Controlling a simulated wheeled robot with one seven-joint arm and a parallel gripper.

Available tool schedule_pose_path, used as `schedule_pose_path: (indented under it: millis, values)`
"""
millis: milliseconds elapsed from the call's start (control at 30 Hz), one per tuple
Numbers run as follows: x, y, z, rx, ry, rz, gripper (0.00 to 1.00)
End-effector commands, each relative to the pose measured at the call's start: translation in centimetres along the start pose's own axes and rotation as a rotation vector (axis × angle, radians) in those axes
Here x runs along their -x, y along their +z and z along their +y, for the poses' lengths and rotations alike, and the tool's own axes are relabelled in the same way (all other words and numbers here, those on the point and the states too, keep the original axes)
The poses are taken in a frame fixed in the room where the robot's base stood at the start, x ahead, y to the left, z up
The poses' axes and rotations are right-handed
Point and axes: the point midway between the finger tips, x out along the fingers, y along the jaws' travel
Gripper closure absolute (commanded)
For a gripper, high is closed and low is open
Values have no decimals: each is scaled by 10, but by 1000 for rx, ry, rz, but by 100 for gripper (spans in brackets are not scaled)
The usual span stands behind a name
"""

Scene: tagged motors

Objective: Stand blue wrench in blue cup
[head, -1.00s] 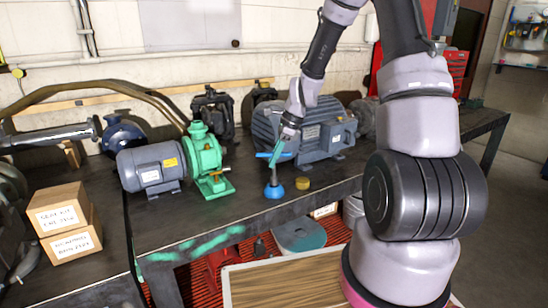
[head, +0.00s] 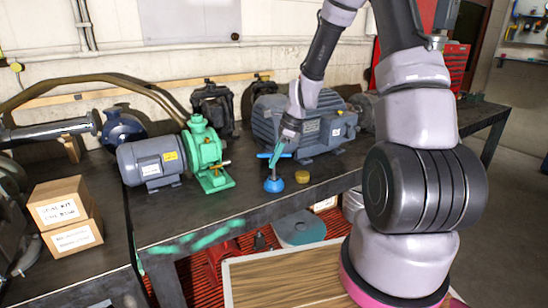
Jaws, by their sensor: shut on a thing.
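The blue wrench (head: 273,168) is upright, with its light blue top at my gripper and its shaft running down to the small blue cup (head: 274,185). The cup stands on the dark workbench (head: 240,205), near its front edge. The wrench's lower end meets the cup in the picture; whether it is inside or just behind or above the rim I cannot tell. My gripper (head: 277,153) reaches down from above and is shut on the wrench's upper part. Its fingers overlap the wrench and are small in the view.
A yellow-brown round piece (head: 302,176) stands right of the cup. A grey motor (head: 305,125) is behind my gripper. A green pump (head: 206,155) with a blue-grey motor (head: 152,161) is to the left. Boxes (head: 62,215) stand farther left. Bare bench lies in front.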

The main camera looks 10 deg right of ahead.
Motion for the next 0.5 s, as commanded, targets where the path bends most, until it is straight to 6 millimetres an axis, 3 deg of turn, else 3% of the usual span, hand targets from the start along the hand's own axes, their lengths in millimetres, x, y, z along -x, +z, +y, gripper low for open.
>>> schedule_pose_path:
  millis: [267, 300, 367, 500]
  values:
    - [-6, -2, 0, 0, 0, 0, 100]
    - [-6, -2, 0, 0, 0, 0, 65]
    - [-6, -2, 0, 0, 0, 0, 45]
    - [-6, -2, 0, 0, 0, 0, 45]
